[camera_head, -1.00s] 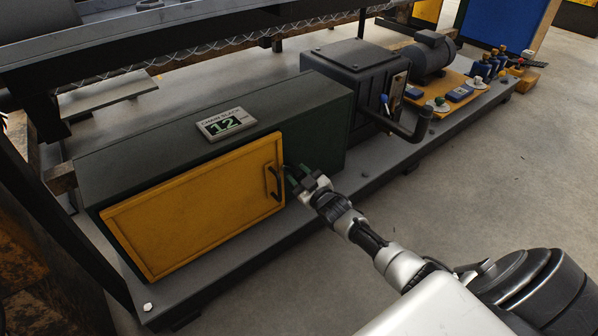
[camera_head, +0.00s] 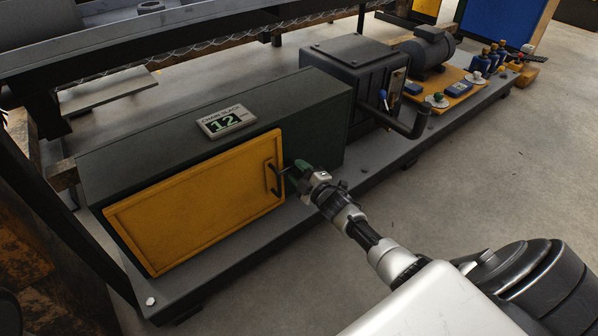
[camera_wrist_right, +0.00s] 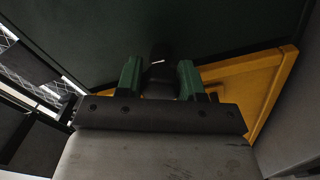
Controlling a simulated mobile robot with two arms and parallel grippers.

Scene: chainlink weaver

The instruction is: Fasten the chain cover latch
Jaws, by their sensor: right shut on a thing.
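The yellow chain cover (camera_head: 200,205) lies shut-looking against the front of a dark green housing (camera_head: 215,145), with a black bar handle (camera_head: 273,182) near its right edge. My right gripper (camera_head: 296,172) is at the housing's front, just right of that handle. In the right wrist view, its green fingers (camera_wrist_right: 160,80) are shut on a small dark piece, apparently the latch (camera_wrist_right: 161,58). The fingers hide most of the latch, so its angle is unclear. The yellow cover's edge (camera_wrist_right: 270,85) shows beside the fingers. My left gripper is not in view.
A display reading 12 (camera_head: 226,121) sits on the housing. A dark box (camera_head: 352,75) with a protruding bent bar (camera_head: 412,122) and a motor (camera_head: 428,50) stand farther right on the grey base. The floor (camera_head: 500,165) at right is clear.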

